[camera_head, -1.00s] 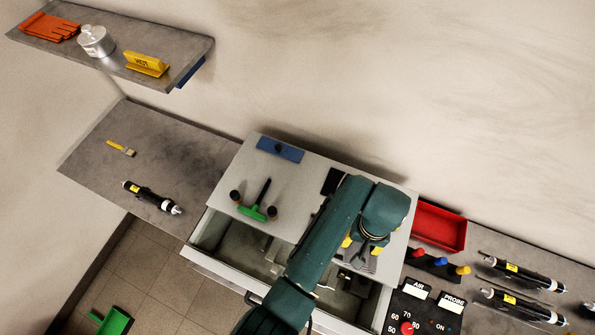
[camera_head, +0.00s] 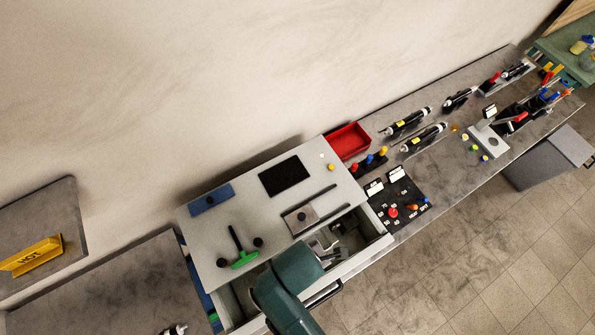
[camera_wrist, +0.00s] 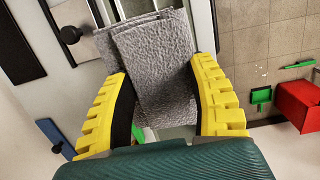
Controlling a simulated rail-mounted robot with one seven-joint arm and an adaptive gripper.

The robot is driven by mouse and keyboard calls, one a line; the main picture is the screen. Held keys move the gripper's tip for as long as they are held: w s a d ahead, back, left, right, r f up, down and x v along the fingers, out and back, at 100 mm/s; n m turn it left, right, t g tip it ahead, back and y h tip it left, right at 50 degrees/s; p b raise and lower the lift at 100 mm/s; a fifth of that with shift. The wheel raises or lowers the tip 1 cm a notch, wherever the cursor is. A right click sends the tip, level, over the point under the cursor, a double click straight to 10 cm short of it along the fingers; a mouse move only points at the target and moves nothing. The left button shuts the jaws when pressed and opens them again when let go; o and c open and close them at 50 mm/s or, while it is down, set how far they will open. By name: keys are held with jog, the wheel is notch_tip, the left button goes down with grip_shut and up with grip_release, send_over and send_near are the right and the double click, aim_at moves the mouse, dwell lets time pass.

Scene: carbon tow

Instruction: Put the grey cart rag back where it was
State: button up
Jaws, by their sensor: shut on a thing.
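The grey rag (camera_wrist: 155,60) is a folded, rough-textured cloth in the wrist view. My gripper (camera_wrist: 160,85) is shut on it, with a yellow-padded finger on each side of the cloth. The rag's folded edge stands out past the fingertips. In the head view my green arm (camera_head: 290,290) reaches over the open drawer (camera_head: 362,255) of the light grey cart (camera_head: 215,235). My fingers and the rag cannot be made out clearly there. Whether the rag touches anything below cannot be told.
On the cart top lie a green-headed tool (camera_head: 243,258), a black pad (camera_head: 284,177) and a blue block (camera_head: 211,199). A red tray (camera_head: 348,141) and a black control panel (camera_head: 398,200) are to the right. A green dustpan (camera_wrist: 261,96) and red bin (camera_wrist: 300,103) show in the wrist view.

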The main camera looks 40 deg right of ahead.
notch_tip(320, 180, down, 10)
jog(key=shift+f+p, duration=0.1)
jog(key=shift+p, duration=0.35)
jog(key=shift+f, duration=0.1)
jog(key=o, duration=1.2)
jog(key=shift+c, duration=0.2)
